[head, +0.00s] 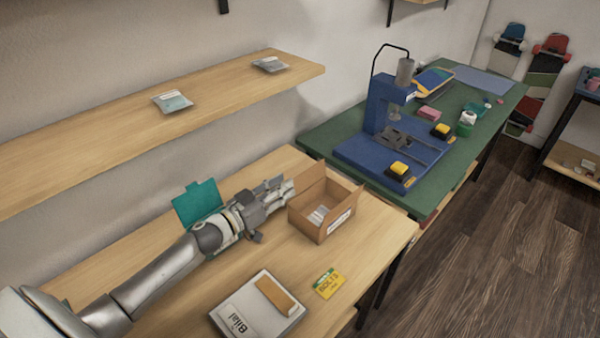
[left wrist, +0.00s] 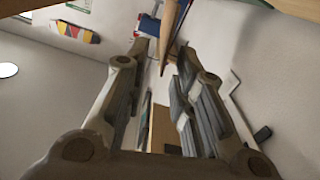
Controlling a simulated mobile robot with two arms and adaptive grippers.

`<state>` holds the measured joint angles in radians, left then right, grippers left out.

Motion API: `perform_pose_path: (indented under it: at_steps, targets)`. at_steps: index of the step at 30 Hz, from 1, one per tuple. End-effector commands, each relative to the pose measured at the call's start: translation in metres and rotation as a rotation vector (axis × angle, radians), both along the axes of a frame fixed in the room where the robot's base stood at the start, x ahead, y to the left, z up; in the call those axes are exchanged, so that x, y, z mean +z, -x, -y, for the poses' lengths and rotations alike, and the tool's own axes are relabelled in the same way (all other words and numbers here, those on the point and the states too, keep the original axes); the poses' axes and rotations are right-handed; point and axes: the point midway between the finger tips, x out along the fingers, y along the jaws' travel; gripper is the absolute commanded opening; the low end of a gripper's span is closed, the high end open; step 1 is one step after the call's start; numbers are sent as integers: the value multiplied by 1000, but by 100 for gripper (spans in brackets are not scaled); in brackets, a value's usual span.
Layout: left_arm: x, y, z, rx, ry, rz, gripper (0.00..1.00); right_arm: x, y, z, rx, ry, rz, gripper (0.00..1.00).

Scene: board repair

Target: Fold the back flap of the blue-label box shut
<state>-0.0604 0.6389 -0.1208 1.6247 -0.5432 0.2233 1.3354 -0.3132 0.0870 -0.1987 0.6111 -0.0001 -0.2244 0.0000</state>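An open cardboard box (head: 311,227) stands on the wooden table, with a pale label on its front side; I cannot make out blue on that label. A flap stands up at the box's back left (head: 311,184), and another sticks up at its right. Pale items lie inside. My left gripper (head: 289,187) is at the box's back left corner, close to the raised flap. In the left wrist view my left gripper (left wrist: 160,58) has its fingers apart, with a thin brown cardboard edge (left wrist: 169,38) between or just beyond the tips; contact is unclear. My right gripper is out of view.
A teal panel (head: 198,203) stands behind my left arm. A white case marked "Bilal" (head: 240,310) and a yellow-green bolts packet (head: 327,283) lie in front of the box. A wooden shelf (head: 230,85) runs above. A green bench with a blue press (head: 383,105) stands at right.

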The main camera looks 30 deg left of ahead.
Motion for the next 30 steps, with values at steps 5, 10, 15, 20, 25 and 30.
perform_pose_path:
  at_steps: [5, 10, 15, 20, 25, 30]
  targets:
    - [2, -27, 9, 1, 2, 2, 24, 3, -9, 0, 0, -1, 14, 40]
    - [1, -48, 17, 0, 1, 2, 24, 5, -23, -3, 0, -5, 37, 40]
    - [1, -62, 22, 0, -1, 1, 24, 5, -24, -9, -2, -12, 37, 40]
    - [0, -67, 24, -1, 1, -1, 24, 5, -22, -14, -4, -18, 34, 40]
    - [0, -68, 24, -1, 0, -1, 24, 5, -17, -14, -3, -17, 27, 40]
    - [0, -68, 24, -1, 0, -1, 14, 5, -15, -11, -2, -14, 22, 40]
